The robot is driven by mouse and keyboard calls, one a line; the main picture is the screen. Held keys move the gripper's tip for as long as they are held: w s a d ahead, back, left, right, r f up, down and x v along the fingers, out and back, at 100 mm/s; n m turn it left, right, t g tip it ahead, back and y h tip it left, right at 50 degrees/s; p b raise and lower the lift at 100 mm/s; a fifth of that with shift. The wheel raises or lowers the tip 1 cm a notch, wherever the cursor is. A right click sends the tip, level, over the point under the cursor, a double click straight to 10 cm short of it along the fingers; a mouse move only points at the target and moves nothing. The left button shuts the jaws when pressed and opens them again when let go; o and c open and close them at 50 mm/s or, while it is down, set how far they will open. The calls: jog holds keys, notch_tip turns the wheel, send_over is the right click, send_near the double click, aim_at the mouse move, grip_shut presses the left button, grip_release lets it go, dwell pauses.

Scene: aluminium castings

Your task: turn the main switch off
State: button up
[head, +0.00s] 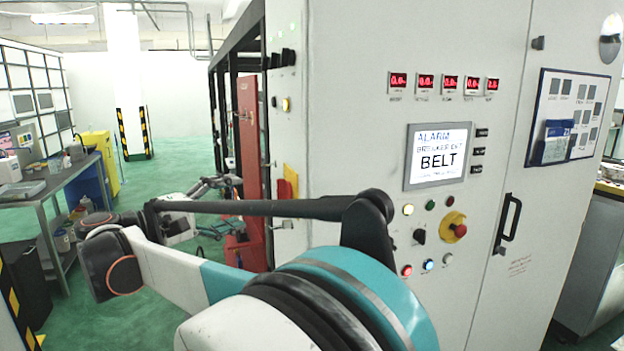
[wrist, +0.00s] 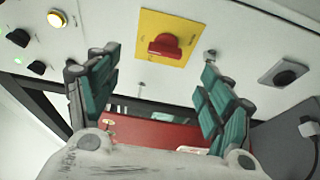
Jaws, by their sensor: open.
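The main switch (wrist: 166,46) is a red knob on a square yellow plate, at the upper middle of the wrist view. Its grip lies roughly across the picture. In the head view, a yellow plate (head: 291,176) that looks like this switch's shows edge-on on the cabinet's left side face; its knob is hard to make out there. My gripper (wrist: 160,61) is open and empty. Its green-padded fingers stand left and right of the switch, apart from it. In the head view my arm reaches left, and the gripper is small and unclear near the side face.
The grey cabinet (head: 350,100) fills the right. Near the switch are black knobs (wrist: 18,38), a lit yellow lamp (wrist: 57,18) and a black socket (wrist: 284,74). A red panel (head: 249,140) stands behind.

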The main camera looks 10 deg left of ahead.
jog(key=a+f, duration=0.1)
jog(key=a, duration=0.1)
jog(key=b, duration=0.3)
send_near(283, 191)
jog(key=x, duration=0.7)
jog(key=shift+w+y, duration=0.3)
jog(key=shift+w, duration=0.1)
jog(key=shift+a+f, duration=0.1)
jog(key=shift+f, duration=0.05)
jog(key=c, duration=1.1)
